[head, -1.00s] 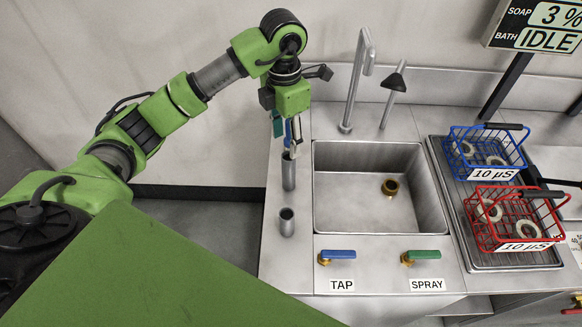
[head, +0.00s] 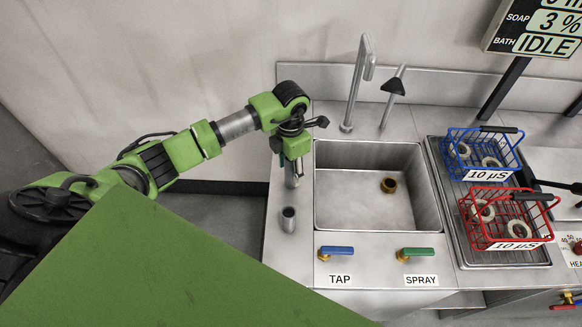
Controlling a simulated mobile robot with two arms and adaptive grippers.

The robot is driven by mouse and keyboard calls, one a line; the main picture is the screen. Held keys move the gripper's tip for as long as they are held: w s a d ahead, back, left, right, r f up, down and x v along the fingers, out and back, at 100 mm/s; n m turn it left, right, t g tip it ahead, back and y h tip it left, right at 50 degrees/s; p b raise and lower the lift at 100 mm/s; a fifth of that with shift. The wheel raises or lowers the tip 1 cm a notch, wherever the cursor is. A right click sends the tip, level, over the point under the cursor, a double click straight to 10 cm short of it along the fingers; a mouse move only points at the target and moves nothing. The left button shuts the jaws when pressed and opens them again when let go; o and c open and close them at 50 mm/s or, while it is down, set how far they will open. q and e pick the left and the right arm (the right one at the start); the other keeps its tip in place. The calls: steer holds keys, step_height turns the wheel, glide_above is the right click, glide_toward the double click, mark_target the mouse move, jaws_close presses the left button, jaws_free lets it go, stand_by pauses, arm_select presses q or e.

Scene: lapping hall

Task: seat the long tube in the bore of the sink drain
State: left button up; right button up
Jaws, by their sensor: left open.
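The long tube (head: 292,180) is a grey metal cylinder standing upright on the steel ledge left of the sink. My left gripper (head: 293,161) points down over its upper end and is open. The gripper body hides the tube's top, and I cannot tell whether the fingers touch it. The sink drain (head: 388,185) is a brass ring on the basin floor, with a dark bore that looks empty. My right gripper is not in view.
A shorter tube (head: 288,219) stands on the ledge nearer the front. The sink (head: 340,215) has raised walls, a tall tap (head: 357,85) and a spray head (head: 393,88) behind. Blue (head: 335,251) and green levers (head: 415,252) sit in front. Blue (head: 483,150) and red baskets (head: 507,220) stand right.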

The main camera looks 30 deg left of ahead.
arm_select(q)
steer(key=shift+f, duration=0.1)
steer(key=shift+c, duration=0.3)
steer(key=c, duration=1.2)
